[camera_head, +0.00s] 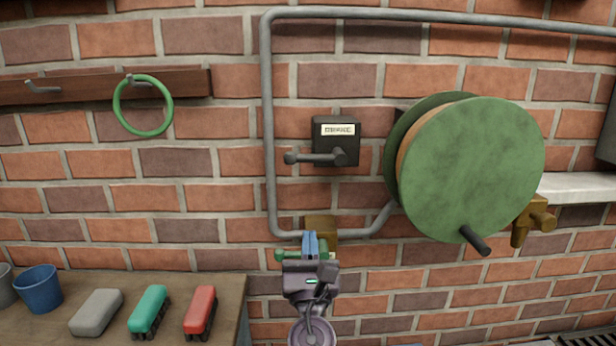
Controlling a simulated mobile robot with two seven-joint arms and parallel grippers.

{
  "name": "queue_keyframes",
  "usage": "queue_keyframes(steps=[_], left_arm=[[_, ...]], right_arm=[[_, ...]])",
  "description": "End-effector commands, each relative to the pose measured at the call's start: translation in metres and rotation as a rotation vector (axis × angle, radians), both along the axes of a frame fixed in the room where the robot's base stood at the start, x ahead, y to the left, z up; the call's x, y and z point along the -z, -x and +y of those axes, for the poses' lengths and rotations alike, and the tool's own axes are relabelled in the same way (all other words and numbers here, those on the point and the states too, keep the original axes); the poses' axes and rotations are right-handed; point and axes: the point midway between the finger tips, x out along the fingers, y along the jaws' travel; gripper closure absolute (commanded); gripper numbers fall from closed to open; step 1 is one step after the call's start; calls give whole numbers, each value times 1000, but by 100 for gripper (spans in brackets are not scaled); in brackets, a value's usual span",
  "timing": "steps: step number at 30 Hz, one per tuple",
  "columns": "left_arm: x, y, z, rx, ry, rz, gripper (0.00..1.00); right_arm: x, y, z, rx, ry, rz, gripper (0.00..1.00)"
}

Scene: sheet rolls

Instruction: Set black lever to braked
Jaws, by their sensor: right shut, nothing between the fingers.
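The black lever (312,159) sticks out from a dark box (349,150) on the brick wall. It lies about level and points left, with a round knob at its left end. A small pale label (338,130) on the box is too small to read surely. My right gripper (310,243) is shut and empty, with its blue fingers pointing up. It is below the lever and apart from it, in front of a brass fitting (322,225) with a green handle, which it partly hides. I cannot tell whether it touches the fitting. My left gripper is out of view.
A large green reel (475,165) with a black crank handle (475,240) stands right of the box. A grey pipe (268,120) runs left of it. A bench (60,285) at lower left holds brushes and cups. A green ring (120,115) hangs at upper left.

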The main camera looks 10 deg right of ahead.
Motion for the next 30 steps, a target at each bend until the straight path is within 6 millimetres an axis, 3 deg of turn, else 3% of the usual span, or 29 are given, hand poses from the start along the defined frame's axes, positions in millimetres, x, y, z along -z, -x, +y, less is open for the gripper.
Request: queue_keyframes(steps=[8,23,30], left_arm=[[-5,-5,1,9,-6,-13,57],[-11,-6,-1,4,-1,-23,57],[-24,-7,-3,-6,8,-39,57]], right_arm=[[-9,-11,-2,-1,-1,-2,100],[-57,-81,-17,-2,-2,-2,100],[-89,-86,-19,-1,-3,-5,100]])
